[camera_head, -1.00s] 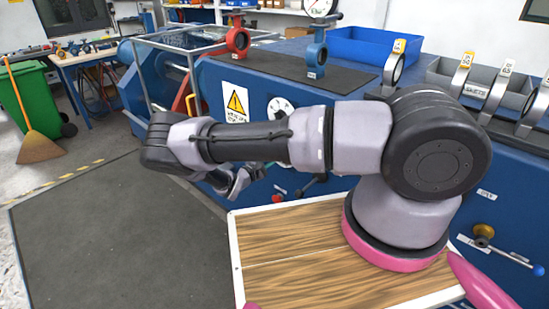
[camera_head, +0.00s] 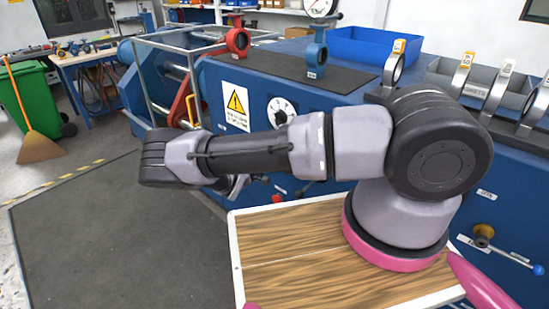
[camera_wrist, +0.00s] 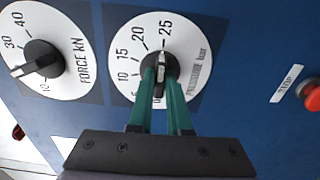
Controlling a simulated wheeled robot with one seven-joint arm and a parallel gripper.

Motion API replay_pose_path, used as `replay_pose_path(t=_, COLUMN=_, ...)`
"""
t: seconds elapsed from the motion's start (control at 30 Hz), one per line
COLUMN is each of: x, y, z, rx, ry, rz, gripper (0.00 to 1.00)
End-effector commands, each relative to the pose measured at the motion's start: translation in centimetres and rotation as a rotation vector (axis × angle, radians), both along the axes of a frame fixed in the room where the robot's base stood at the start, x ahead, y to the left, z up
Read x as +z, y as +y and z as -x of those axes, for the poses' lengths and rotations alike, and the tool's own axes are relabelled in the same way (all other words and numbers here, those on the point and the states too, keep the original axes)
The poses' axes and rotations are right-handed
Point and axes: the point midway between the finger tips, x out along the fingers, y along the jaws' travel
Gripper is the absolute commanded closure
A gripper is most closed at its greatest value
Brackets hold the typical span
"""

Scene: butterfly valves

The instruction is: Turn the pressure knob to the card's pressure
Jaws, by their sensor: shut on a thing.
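In the wrist view the pressure dial (camera_wrist: 130,35) is a white disc marked "PRESSURE bar", with readable numbers 10 to 25. Its black pressure knob (camera_wrist: 149,64) sits at the centre. My gripper (camera_wrist: 161,76) has two green fingers shut on the knob's grip. A pale line shows on the knob between the fingers, but the fingers and foreshortening keep me from telling which number it points to. In the head view my arm hides the gripper's fingers. I cannot make out a card with a pressure value.
The force dial (camera_wrist: 68,78) with its own black knob is left of the pressure dial. A red stop button (camera_wrist: 313,97) is at the right edge. In the head view a white dial (camera_head: 281,110) shows above my arm, beside a yellow warning sign (camera_head: 236,107). Ring valves (camera_head: 393,66) stand on the bench.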

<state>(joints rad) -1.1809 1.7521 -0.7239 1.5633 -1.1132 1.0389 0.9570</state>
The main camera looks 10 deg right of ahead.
Motion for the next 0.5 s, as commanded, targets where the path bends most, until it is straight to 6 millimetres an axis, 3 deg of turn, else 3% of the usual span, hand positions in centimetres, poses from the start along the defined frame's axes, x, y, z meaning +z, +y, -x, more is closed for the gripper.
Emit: replay_pose_path(t=0.5, x=-0.21, y=0.11, z=0.11, rx=0.001, ry=-0.028, rz=-0.025, gripper=1.00)
